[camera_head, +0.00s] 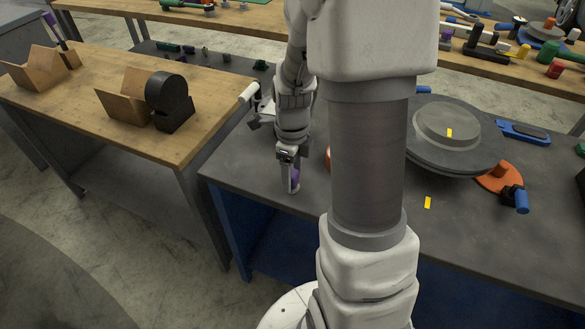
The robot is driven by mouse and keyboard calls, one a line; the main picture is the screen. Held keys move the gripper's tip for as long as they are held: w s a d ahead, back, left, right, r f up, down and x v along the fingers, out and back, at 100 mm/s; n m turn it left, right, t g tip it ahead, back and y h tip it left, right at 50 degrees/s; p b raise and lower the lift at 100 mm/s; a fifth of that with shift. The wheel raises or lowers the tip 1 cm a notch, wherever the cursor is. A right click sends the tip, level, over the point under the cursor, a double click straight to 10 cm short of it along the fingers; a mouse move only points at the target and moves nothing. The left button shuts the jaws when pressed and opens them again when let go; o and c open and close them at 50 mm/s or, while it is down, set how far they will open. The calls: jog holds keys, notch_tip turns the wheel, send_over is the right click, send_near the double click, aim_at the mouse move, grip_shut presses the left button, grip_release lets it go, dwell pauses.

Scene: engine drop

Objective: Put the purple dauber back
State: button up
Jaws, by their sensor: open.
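A small purple thing (296,175), which looks like the dauber, shows at the fingers of my gripper (290,186), low over the dark grey bench top near its front left edge. The fingers hide most of it, and I cannot tell whether it stands or lies. My gripper points down and is open, with the purple thing between or just behind its fingers. Another purple-handled tool (54,30) leans at the far left by a brown V-shaped block.
The dark grey bench (240,165) carries a large round grey disc (455,160), an orange piece (495,178) and a blue-ended tool (520,198). The wooden bench (85,75) at left holds brown V-blocks and a black rounded piece (172,100). My arm hides the middle.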

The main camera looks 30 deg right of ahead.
notch_tip(320, 180, up, 16)
jog(key=p, duration=0.5)
jog(key=s+a+r+n+t, duration=0.3)
jog(key=s+a+r+n, duration=0.3)
jog(key=n, duration=0.8)
jog(key=s+a+r+n+t, duration=0.4)
jog(key=s+n, duration=0.4)
jog(key=n, duration=0.6)
notch_tip(320, 180, up, 8)
jog(key=w+g+p, duration=0.1)
jog(key=p, duration=0.7)
jog(key=shift+w+a, duration=0.3)
jog(key=shift+w, duration=0.05)
